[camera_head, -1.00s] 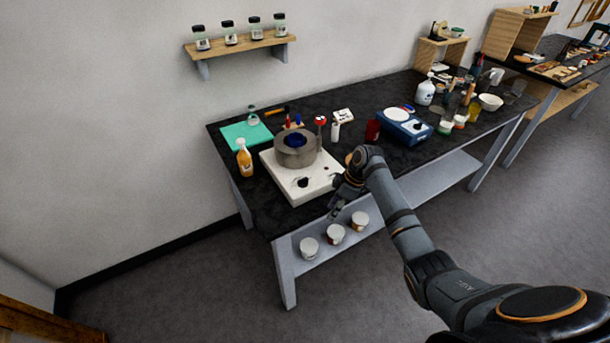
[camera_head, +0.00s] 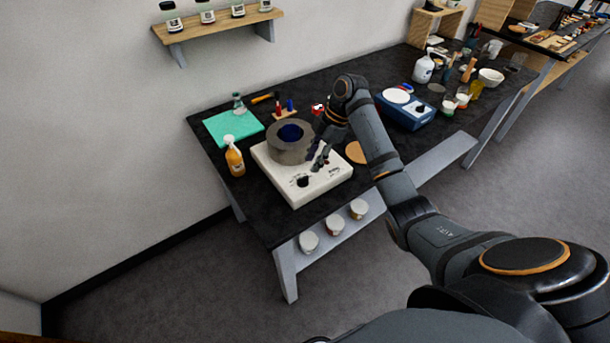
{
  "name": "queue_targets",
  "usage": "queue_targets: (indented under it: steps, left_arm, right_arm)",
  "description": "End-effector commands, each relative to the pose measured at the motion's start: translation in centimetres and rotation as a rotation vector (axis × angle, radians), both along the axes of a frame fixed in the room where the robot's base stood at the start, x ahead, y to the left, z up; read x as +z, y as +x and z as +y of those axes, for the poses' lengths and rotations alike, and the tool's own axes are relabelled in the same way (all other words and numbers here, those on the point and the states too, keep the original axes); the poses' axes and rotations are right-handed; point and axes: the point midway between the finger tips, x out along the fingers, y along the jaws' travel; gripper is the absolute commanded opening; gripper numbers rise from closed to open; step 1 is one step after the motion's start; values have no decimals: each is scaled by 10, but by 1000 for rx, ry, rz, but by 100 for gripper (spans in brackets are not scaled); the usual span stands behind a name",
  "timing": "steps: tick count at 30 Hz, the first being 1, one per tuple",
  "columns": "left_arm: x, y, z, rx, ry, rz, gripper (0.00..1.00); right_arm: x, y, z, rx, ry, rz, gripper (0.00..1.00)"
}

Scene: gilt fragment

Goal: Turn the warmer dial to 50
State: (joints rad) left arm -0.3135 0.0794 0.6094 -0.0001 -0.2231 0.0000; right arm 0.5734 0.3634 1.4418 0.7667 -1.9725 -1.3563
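The warmer (camera_head: 272,170) is a white box on the black table, with a grey round well (camera_head: 291,142) on top holding something dark blue. A dark dial (camera_head: 303,182) shows on its front part; its marks are too small to read. My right gripper (camera_head: 319,166) points down over the front right of the warmer, just right of this dial. It hides that part of the box. I cannot tell whether its fingers touch anything or how far apart they are. My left gripper is not in view.
A blue device (camera_head: 406,110) with a white round top stands to the right. A tan disc (camera_head: 356,152) lies beside my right arm. Several jars stand on the lower shelf.

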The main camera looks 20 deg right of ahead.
Motion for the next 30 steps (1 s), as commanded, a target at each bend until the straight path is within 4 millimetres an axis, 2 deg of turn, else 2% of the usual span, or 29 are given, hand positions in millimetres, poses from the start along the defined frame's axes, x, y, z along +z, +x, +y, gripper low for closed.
queue_targets:
  steps: [2, 5, 12, 15, 20, 22, 28, 30]
  left_arm:
    - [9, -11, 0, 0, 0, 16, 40]
    - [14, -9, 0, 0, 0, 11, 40]
    - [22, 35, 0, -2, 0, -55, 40]
    - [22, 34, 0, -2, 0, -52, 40]
    - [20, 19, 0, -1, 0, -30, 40]
    - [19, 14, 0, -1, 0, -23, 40]
    - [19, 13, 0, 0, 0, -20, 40]
    - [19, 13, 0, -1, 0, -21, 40]
  right_arm:
    - [-13, -1, 8, 0, 4, 6, 34]
    - [-32, 0, 16, 0, 3, 5, 34]
    - [-59, 2, 26, -1, 1, 3, 34]
    - [-62, 2, 27, -1, 0, 0, 34]
    - [-62, 3, 26, -1, 0, 0, 34]
    - [-62, 3, 26, -1, 0, 0, 29]
    - [-62, 3, 26, -1, 0, 0, 1]
    - [-62, 3, 26, -1, 0, 0, 0]
